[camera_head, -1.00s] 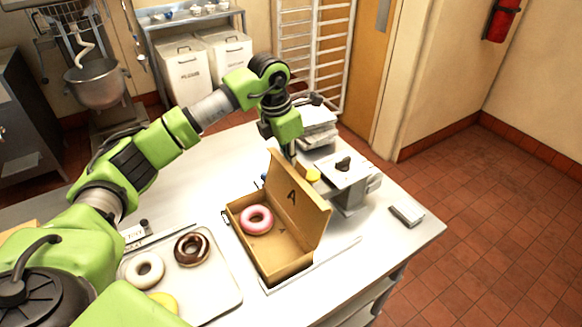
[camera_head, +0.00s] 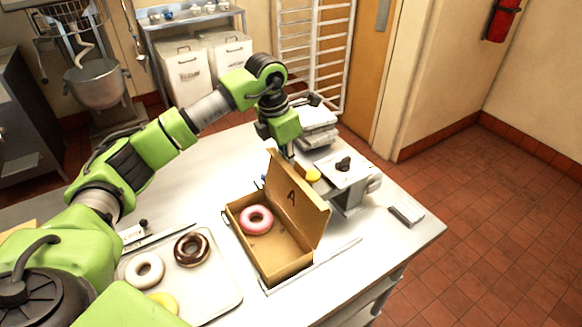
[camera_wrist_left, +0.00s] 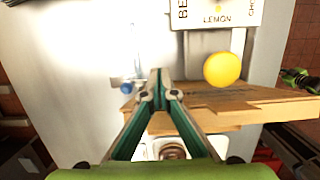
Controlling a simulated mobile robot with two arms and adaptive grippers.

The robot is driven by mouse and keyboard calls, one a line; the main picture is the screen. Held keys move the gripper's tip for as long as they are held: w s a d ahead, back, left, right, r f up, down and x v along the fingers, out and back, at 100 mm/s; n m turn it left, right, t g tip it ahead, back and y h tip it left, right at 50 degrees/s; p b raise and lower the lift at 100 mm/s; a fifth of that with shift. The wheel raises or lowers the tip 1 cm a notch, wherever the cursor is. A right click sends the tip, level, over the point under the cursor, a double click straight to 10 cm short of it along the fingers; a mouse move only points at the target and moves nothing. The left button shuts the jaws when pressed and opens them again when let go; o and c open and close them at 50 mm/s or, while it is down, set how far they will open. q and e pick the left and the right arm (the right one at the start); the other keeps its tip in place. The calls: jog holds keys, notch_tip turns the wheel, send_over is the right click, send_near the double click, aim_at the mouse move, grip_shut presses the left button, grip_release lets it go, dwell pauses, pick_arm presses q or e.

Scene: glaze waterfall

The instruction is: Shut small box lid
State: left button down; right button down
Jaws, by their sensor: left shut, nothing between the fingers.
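The small brown cardboard box (camera_head: 271,255) stands on the steel table with a pink-iced donut (camera_head: 256,220) inside. Its lid (camera_head: 297,205), marked with an A, stands up along the right side, tilted a little outward. My left gripper (camera_head: 289,158) is at the far end of the lid, its fingertips partly hidden behind the cardboard in the head view. In the left wrist view the gripper fingers (camera_wrist_left: 157,82) are shut and empty, close beside the cardboard (camera_wrist_left: 235,112). I cannot tell whether they touch it.
A tray (camera_head: 222,294) with several donuts lies left of the box. A small grey block (camera_head: 406,215) lies near the right edge. White packages (camera_head: 318,128) are at the back.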

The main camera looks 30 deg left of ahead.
aim_at(277, 178)
pick_arm(q)
jog(key=shift+s+a+b, duration=0.2)
jog(key=shift+s+a, duration=0.4)
jog(key=shift+s, duration=0.35)
jog(key=shift+s+a+b, duration=0.2)
jog(key=shift+s+a, duration=0.35)
jog(key=shift+s, duration=0.4)
jog(key=s+a, duration=0.1)
jog(key=s+b, duration=0.1)
jog(key=s, duration=0.1)
jog(key=s+a, duration=0.1)
jog(key=shift+s+a+b, duration=0.25)
jog(key=shift+a+b, duration=0.05)
jog(key=w+p+v, duration=0.1)
jog(key=p+v, duration=0.3)
jog(key=v, duration=0.2)
jog(key=shift+d, duration=0.35)
dwell(0.4)
